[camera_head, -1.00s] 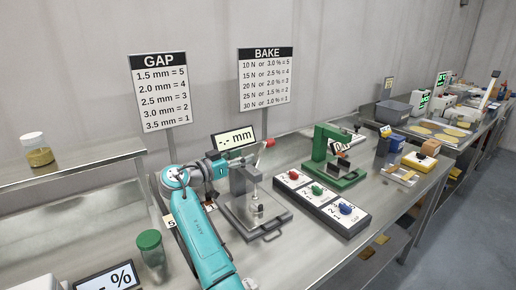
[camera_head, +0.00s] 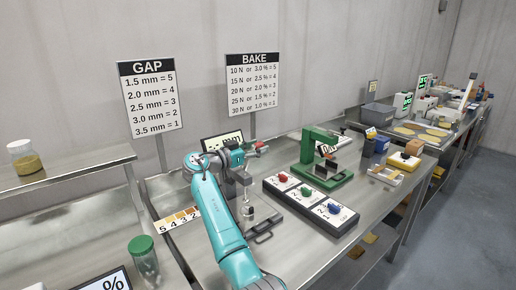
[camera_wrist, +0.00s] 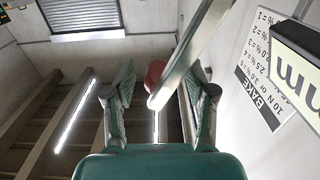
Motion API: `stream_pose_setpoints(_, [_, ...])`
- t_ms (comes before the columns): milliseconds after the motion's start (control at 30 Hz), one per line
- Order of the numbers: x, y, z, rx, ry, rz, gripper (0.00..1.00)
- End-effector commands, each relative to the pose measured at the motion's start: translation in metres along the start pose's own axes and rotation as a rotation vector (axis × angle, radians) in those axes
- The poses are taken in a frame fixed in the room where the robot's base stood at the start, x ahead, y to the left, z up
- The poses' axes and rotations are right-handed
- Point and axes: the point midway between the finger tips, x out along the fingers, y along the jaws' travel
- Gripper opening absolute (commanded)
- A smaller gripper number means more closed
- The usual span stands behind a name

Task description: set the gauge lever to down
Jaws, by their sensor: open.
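The gauge stands on the bench in the head view, with a grey base plate (camera_head: 283,222), an upright column and a tilted mm display (camera_head: 222,139) partly hidden by my arm. Its lever has a red knob (camera_head: 259,145) high beside the column. In the wrist view the flat metal lever (camera_wrist: 190,55) slants from the top down to the left, with the red knob (camera_wrist: 154,72) partly behind it. My gripper (camera_wrist: 161,75) is open, with a finger on each side of the knob and lever end. I cannot tell whether either finger touches them.
A panel with red, green and blue knobs (camera_head: 330,226) lies right of the gauge, with a green press (camera_head: 318,160) behind it. The GAP (camera_head: 150,95) and BAKE (camera_head: 252,85) signs stand behind. A green-lidded jar (camera_head: 142,258) stands at front left.

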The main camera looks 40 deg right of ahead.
Motion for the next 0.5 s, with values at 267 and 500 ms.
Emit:
stream_pose_setpoints(267, [0.0070, -0.0003, 0.0000, 0.000, 0.000, -0.001, 0.56])
stream_pose_setpoints(500, [0.0068, -0.0002, 0.0001, 0.000, 0.000, -0.001, 0.28])
